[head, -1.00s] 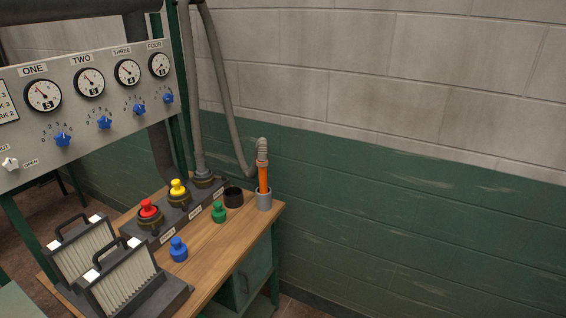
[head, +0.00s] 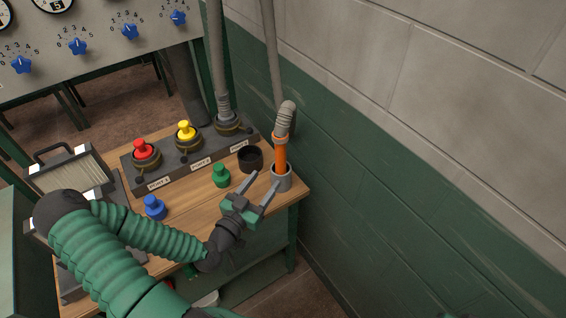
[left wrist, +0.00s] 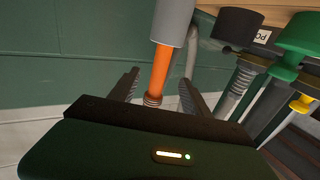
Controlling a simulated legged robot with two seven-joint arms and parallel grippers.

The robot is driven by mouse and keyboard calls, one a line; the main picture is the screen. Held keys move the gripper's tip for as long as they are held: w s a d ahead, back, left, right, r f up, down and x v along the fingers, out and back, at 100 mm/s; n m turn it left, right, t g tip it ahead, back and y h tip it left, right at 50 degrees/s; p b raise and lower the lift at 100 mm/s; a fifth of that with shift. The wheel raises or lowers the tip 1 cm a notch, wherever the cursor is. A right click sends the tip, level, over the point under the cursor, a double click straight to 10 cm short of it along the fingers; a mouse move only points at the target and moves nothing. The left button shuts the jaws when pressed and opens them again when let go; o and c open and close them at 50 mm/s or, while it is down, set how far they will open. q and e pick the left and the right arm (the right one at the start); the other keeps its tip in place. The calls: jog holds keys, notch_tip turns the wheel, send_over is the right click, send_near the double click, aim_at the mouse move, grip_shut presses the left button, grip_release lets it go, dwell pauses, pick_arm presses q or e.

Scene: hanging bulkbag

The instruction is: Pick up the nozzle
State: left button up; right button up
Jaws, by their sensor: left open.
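The nozzle (head: 281,155) has an orange shaft with a grey ribbed hose bending off its top. It stands upright in a grey cylindrical holder (head: 281,181) at the bench's right corner. My left gripper (head: 266,182) is open and empty, just in front and to the left of the holder, with its fingers pointing toward the nozzle. In the left wrist view the orange shaft (left wrist: 161,70) shows between the two open fingers (left wrist: 158,88), apart from both as far as I can tell. My right gripper is not in view.
On the wooden bench (head: 204,212) are a green knobbed plug (head: 221,176), a blue one (head: 154,208) and a black cup (head: 250,158). A port block (head: 167,178) holds red (head: 143,149) and yellow (head: 186,131) plugs. A wall (head: 400,190) stands close on the right.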

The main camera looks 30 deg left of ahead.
aim_at(277, 162)
pick_arm(q)
jog(key=w+b, duration=0.2)
jog(key=w, duration=0.1)
jog(key=w+b, duration=0.2)
jog(key=shift+w+a, duration=0.2)
jog(key=shift+a, duration=0.15)
jog(key=w, duration=0.3)
jog(key=shift+a+f, duration=0.2)
jog(key=shift+a, duration=0.2)
jog(key=w, duration=0.3)
jog(key=w+r, duration=0.1)
jog(key=shift+w+d, duration=0.25)
jog(key=shift+w, duration=0.45)
jog(key=shift+w+a+f, duration=0.1)
jog(key=shift+a+f, duration=0.05)
jog(key=shift+a, duration=0.2)
jog(key=c, duration=0.5)
jog(key=shift+d, duration=0.2)
grip_shut()
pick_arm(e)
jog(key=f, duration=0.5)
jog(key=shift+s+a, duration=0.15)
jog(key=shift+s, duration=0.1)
